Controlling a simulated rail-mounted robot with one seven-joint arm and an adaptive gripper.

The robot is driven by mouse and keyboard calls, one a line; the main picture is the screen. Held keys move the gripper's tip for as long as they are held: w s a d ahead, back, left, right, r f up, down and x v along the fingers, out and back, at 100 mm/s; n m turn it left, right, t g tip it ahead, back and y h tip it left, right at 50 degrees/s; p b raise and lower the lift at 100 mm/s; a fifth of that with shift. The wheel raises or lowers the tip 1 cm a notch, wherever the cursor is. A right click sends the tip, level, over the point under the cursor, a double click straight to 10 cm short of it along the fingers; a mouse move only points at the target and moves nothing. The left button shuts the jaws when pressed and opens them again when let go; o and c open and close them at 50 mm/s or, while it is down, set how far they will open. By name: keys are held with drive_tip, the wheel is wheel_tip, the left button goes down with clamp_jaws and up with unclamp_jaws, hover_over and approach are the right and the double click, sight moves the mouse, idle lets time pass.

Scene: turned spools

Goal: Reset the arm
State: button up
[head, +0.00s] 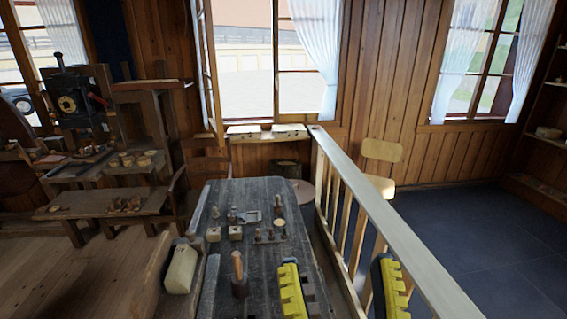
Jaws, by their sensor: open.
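My gripper (338,272) shows at the bottom edge of the head view, right of centre. Its two yellow-and-black ridged fingers stand wide apart, with nothing held between them. The left finger overlaps the near right part of a dark grey workbench (221,262); the right finger overlaps the foot of a wooden railing. The rest of the arm is out of view. Small turned wooden pieces (236,233) and a plate-like metal part (252,216) lie on the bench. An upright tool with a wooden handle (237,265) stands left of the left finger, apart from it.
A pale block (181,269) sits at the bench's left side. The wooden railing (375,220) runs along the right. A chair (381,151) stands beyond it. A shelved wooden stand with a machine (72,102) is at left. Open floor (480,240) lies at right.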

wheel_tip(320, 180, up, 23)
drive_tip(key=p, duration=1.9)
drive_tip(key=shift+p, duration=0.4)
